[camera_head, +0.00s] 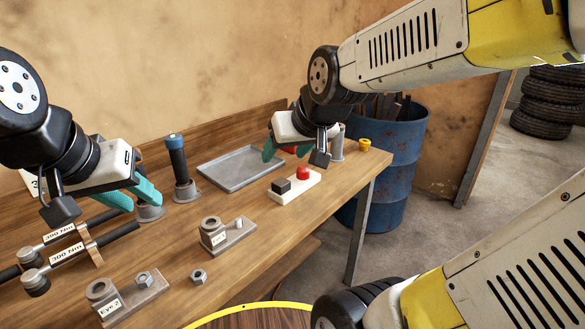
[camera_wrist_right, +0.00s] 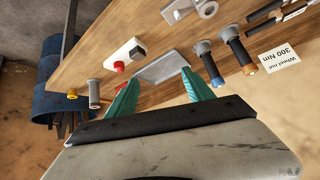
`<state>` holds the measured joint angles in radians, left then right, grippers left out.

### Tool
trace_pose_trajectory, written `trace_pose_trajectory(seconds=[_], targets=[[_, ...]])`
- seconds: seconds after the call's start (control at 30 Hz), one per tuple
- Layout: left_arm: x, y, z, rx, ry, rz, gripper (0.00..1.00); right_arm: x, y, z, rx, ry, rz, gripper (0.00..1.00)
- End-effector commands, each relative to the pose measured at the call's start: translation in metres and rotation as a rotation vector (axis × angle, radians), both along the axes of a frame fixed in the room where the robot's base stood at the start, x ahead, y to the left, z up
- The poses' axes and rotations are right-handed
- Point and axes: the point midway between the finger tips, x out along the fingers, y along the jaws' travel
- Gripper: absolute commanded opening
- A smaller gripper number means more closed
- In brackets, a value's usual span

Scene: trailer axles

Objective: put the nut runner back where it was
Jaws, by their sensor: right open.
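An upright black tool with a blue top (camera_head: 178,160), which looks like a nut runner, stands in a grey holder. A second grey holder (camera_head: 150,212) is partly hidden by my left gripper. In the right wrist view two black tools sit in grey holders, one with a blue end (camera_wrist_right: 238,50) and another beside it (camera_wrist_right: 208,63). My left gripper (camera_head: 141,204) has its teal fingers apart, above the second holder; I cannot tell how near it is to a tool there. My right gripper (camera_head: 290,152) is open and empty above the bench, past the tray; its fingers show in its wrist view (camera_wrist_right: 158,92).
A grey tray (camera_head: 228,180) lies on the wooden bench, by a white box with a red button (camera_head: 303,174). Two 300 Nm tagged tools (camera_head: 60,240), nut blocks (camera_head: 226,238) and a loose nut (camera_head: 198,276) lie nearer. A grey cylinder and yellow cup (camera_head: 364,145) stand near a blue barrel (camera_head: 398,165).

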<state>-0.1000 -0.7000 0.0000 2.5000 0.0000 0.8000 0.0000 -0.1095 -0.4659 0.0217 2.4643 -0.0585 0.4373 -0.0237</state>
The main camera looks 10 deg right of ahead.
Motion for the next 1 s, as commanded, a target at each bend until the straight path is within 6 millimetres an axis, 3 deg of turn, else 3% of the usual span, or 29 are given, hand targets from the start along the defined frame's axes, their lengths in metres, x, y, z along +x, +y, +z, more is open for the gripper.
trace_pose_trajectory(seconds=[0.1, 0.2, 0.3, 0.87, 1.0], targets=[[0.0, 0.0, 0.0, 0.0, 0.0, 0.0, 0.36, -0.049, -0.01, 0.003, 0.027, 0.082, -0.032, 0.61], [0.0, 0.0, 0.0, 0.0, 0.0, 0.0, 0.36, -0.078, -0.013, 0.001, 0.045, 0.138, -0.045, 0.61], [0.0, 0.0, 0.0, 0.0, 0.0, 0.0, 0.36, -0.094, -0.015, 0.0, 0.054, 0.17, -0.049, 0.61], [0.0, 0.0, 0.0, 0.0, 0.0, 0.0, 0.36, -0.098, -0.015, -0.001, 0.056, 0.182, -0.049, 0.61], [0.0, 0.0, 0.0, 0.0, 0.0, 0.0, 0.36, -0.098, -0.015, -0.001, 0.056, 0.182, -0.049, 0.37]])
